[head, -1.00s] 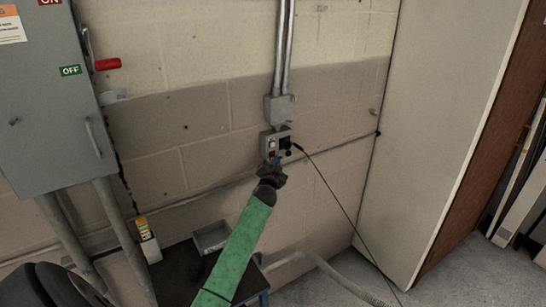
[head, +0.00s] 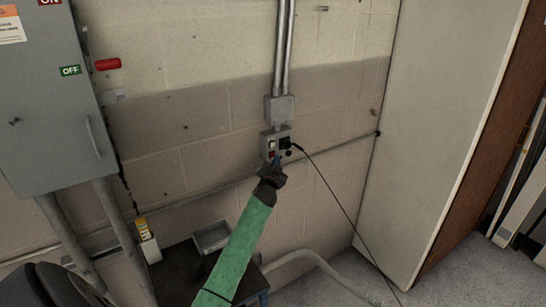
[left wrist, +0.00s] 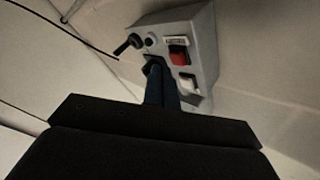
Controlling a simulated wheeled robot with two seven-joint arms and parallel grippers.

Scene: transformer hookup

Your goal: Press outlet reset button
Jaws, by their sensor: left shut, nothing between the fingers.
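The grey outlet box (head: 268,147) is on the block wall below a conduit box. In the left wrist view the outlet box (left wrist: 205,45) shows a red button or switch (left wrist: 178,57), a white one (left wrist: 187,84) and a black plug with its cord (left wrist: 128,45). My left gripper (head: 275,162) is shut and empty at the lower part of the box. In the left wrist view its fingertips (left wrist: 154,68) are at a dark opening or knob beside the red part. I cannot tell whether they touch it. Which part is the reset button is unclear. My right gripper is out of view.
A grey switch cabinet (head: 50,120) with a red-handled lever (head: 108,64) is at the left. A dark table with a tray (head: 211,238) is below. A black cord (head: 335,195) hangs right of the box. A pale panel (head: 445,120) stands at the right.

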